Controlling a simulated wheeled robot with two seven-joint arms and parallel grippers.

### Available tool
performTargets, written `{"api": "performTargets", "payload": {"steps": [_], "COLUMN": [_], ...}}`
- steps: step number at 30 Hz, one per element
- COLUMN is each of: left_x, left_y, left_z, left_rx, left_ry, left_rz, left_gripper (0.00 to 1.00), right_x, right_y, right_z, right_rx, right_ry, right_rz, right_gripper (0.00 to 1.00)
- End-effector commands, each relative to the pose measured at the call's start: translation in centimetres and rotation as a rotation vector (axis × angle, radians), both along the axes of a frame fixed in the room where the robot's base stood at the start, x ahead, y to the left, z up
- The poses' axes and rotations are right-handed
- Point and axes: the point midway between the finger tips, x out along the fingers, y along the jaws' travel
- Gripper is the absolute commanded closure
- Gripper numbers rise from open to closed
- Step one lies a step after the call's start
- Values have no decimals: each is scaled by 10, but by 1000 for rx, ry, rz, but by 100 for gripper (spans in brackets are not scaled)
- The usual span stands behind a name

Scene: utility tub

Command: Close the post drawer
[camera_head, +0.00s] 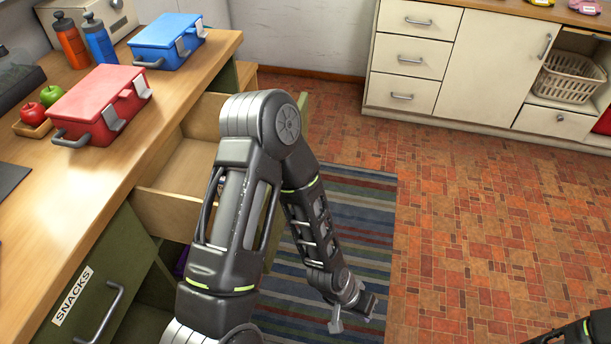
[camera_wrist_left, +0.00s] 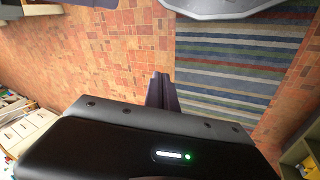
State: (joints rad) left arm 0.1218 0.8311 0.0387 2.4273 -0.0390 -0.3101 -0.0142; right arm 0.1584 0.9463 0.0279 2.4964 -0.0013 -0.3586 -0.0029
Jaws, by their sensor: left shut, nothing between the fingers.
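A wooden drawer (camera_head: 165,212) stands pulled out from the green counter on the left in the head view. My left arm hides much of its front, and I see no label on it, so I cannot tell from a label that it is the post drawer. My left gripper (camera_head: 350,312) hangs low over the striped rug, to the right of the drawer and apart from it. In the left wrist view its fingers (camera_wrist_left: 160,91) are together and empty. Only a piece of my right arm shows at the bottom right corner; its gripper is out of view.
A red lunchbox (camera_head: 97,105), a blue lunchbox (camera_head: 168,42), bottles and apples stand on the wooden countertop (camera_head: 60,190). The striped rug (camera_head: 365,215) and tiled floor are clear. White cabinets (camera_head: 485,65) line the back.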

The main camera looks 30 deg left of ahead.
Motion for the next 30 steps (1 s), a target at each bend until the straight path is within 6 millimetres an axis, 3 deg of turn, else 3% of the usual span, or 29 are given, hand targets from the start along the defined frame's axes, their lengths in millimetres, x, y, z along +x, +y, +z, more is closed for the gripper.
{"api": "performTargets", "payload": {"steps": [6, 11, 14, 17, 20, 24, 27, 30], "left_x": [86, 138, 165, 185, 187, 165, 145, 131], "left_y": [4, 18, 38, 75, 127, 190, 216, 227], "left_z": [54, 106, 146, 196, 246, 294, 313, 321], "left_rx": [31, 116, 213, 362, 527, 661, 686, 681], "left_ry": [-163, -249, -280, -269, -177, 32, 164, 245], "left_rz": [-152, -360, -527, -729, -929, -1140, -1240, -1306], "left_gripper": [100, 100, 100, 100, 100, 100, 100, 100], "right_x": [1, 1, 1, 1, 1, 1, 1, 1], "right_y": [0, 0, 0, 0, 0, 0, 0, 0], "right_z": [3, 4, 5, 6, 7, 7, 7, 7], "right_rx": [0, 0, 0, 0, 0, 0, 0, 0], "right_ry": [-1, -1, -1, -1, -1, -1, -1, -1], "right_rz": [0, 0, 0, 0, 0, -1, -1, -1], "right_gripper": [64, 64, 64, 64, 64, 64, 64, 64]}}
